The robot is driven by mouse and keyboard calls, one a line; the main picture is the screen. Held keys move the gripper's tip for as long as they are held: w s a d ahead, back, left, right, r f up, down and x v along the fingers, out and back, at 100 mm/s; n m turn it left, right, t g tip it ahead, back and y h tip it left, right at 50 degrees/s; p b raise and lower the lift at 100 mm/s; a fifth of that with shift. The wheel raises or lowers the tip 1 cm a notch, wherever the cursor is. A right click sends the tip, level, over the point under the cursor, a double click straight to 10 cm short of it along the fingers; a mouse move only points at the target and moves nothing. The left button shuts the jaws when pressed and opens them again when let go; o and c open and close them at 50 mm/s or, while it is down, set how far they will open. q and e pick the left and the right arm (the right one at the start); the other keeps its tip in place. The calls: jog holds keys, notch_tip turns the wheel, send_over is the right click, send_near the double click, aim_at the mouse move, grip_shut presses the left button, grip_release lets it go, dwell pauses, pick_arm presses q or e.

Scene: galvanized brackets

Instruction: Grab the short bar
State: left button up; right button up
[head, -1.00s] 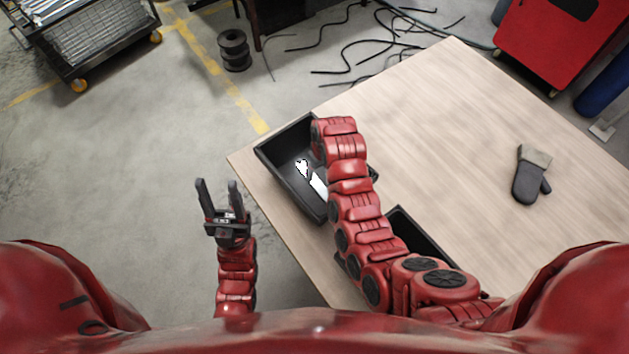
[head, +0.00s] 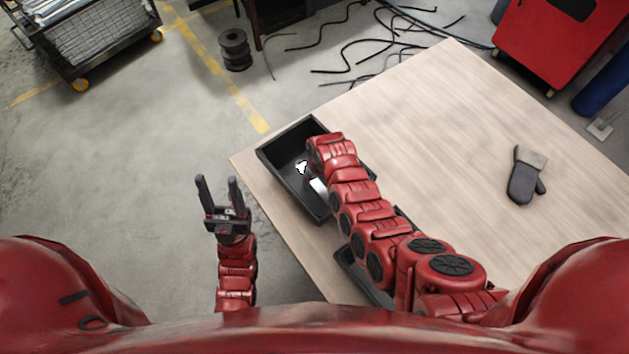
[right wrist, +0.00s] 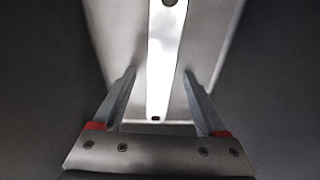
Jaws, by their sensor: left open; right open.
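In the right wrist view a bright, narrow metal bar (right wrist: 162,70) with a hole near each visible end runs between the fingers of my right gripper (right wrist: 159,73), which is open. The bar lies over a wider grey metal surface. In the head view, bright metal pieces (head: 319,187) show in a black tray (head: 277,165), partly covered by my right arm; I cannot tell which of them is the bar. My right gripper is hidden there under the arm. My left gripper (head: 220,190) is open and empty, left of the table.
The wooden table (head: 440,130) is clear in its middle and far part. A second black tray (head: 358,272) is mostly hidden under my right arm. A grey glove (head: 525,178) lies at the right. A cart (head: 90,45), cable spool (head: 235,50) and red machine (head: 555,40) stand beyond.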

grip_shut()
dwell(0.4)
jog(key=shift+r, duration=0.1)
